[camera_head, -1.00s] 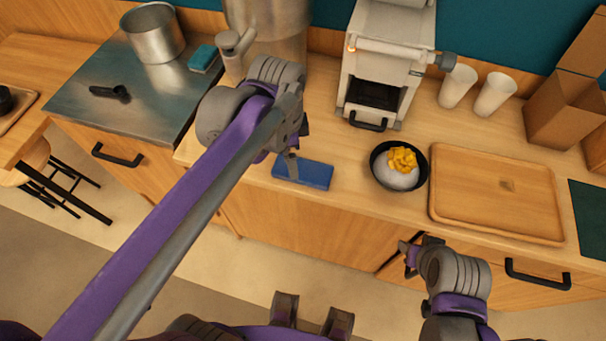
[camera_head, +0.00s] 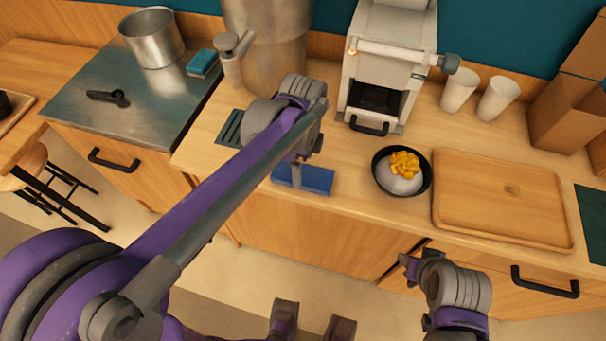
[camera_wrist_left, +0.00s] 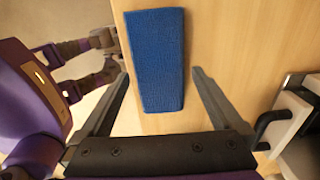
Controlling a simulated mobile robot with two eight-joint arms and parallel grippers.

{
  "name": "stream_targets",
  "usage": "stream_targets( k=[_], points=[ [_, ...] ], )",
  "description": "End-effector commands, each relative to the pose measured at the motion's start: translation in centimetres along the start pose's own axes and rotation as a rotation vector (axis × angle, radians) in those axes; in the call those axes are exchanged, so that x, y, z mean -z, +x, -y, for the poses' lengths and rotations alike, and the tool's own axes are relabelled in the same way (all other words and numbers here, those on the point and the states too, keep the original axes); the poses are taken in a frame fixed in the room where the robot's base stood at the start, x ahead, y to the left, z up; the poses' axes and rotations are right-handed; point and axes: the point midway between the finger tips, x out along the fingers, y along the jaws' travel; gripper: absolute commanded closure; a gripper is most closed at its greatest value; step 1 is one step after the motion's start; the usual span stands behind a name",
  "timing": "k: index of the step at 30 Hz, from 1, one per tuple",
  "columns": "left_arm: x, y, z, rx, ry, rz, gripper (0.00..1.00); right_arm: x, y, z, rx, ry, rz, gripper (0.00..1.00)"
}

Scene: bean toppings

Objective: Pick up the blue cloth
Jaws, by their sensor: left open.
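The blue cloth (camera_head: 318,180) is a flat rectangle on the wooden counter, near its front edge. It also shows in the left wrist view (camera_wrist_left: 157,60), lying lengthwise ahead of the jaws. My left gripper (camera_head: 297,182) is above the cloth in the head view, pointing down and covering part of it. In the left wrist view its two fingers (camera_wrist_left: 158,95) are spread wide, one on each side of the cloth's near end, with nothing between them gripped. My right gripper (camera_head: 408,268) is low in front of the counter, away from the cloth; its jaw opening is unclear.
A dark bowl with yellow chunks (camera_head: 402,171) stands right of the cloth, beside a wooden tray (camera_head: 500,232). A white machine (camera_head: 385,60) stands behind. A metal pot (camera_head: 152,38) and a blue sponge (camera_head: 202,63) are at the back left.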

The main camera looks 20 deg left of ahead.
Motion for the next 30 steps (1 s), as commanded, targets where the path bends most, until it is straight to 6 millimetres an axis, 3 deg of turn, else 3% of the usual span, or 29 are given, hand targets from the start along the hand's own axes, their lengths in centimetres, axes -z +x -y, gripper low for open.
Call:
stream_targets(
  k=[4, 12, 25, 30],
  points=[
    [0.0, 1.7, 0.0, 0.000, 0.000, 0.000, 0.00, -0.1, 0.2, 0.0, 0.000, 0.000, 0.001, 0.50],
    [0.0, 1.9, 0.0, 0.000, -0.001, 0.000, 0.00, -0.1, 0.1, 0.0, 0.000, 0.000, 0.001, 0.50],
    [0.0, 1.9, 0.0, 0.000, -0.001, 0.000, 0.77, -0.1, 0.1, 0.0, 0.000, 0.000, 0.001, 0.50],
    [0.0, 1.8, 0.0, 0.000, -0.001, 0.000, 0.78, -0.1, 0.1, 0.0, 0.000, 0.000, 0.001, 0.50]
  ],
)
